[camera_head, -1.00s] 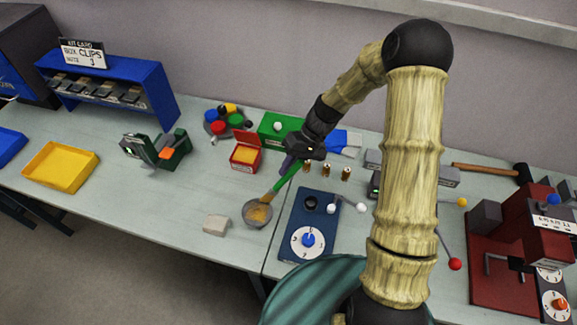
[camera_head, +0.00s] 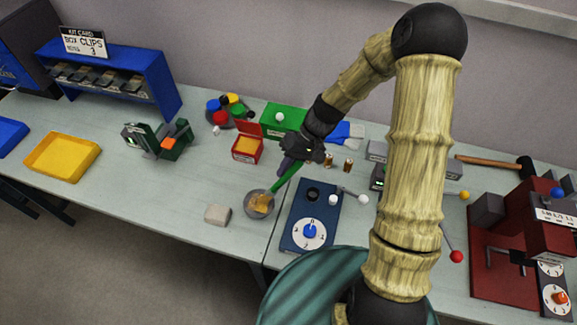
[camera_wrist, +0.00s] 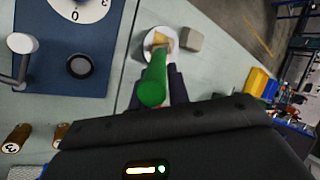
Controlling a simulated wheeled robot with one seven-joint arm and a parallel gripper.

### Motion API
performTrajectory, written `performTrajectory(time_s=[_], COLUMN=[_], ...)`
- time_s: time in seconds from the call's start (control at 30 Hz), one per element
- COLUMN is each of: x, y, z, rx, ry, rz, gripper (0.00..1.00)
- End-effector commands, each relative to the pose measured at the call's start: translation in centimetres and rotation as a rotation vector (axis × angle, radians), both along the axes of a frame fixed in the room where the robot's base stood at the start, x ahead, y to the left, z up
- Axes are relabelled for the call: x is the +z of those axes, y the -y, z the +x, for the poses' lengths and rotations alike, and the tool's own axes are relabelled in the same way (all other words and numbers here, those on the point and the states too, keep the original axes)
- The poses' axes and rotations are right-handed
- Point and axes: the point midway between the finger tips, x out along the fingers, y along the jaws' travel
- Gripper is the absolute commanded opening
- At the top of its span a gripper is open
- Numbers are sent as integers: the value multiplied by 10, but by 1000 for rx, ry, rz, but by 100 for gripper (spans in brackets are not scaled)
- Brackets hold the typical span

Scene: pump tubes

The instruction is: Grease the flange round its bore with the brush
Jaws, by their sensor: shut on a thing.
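My gripper (camera_head: 290,165) is shut on the green handle of the brush (camera_head: 285,181) and holds it tilted down to the left. In the wrist view the brush's green handle (camera_wrist: 153,82) points away from my gripper. Its tan bristles (camera_wrist: 160,40) are in or over a round grey dish-like piece (camera_head: 249,213) at the table's front; contact is unclear. That piece also shows in the wrist view (camera_wrist: 148,52). I cannot tell whether it is the flange or a grease dish, and no bore shows in it.
A pale block (camera_head: 217,215) lies just left of the round piece. A blue dial plate (camera_head: 292,232) with a lever is close on the right. A red open box (camera_head: 247,149) and small brass cylinders (camera_head: 348,166) stand behind.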

Motion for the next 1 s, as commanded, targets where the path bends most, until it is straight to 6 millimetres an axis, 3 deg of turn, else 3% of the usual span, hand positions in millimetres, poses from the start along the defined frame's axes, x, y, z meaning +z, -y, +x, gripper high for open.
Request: performTrajectory(time_s=[0.47,0.8,1.0], x=[-1,0,15], y=[-10,-11,-11], z=[-30,-31,-31], rx=[1,0,0], ry=[0,0,1], rz=[0,0,0], gripper=[0,0,0])
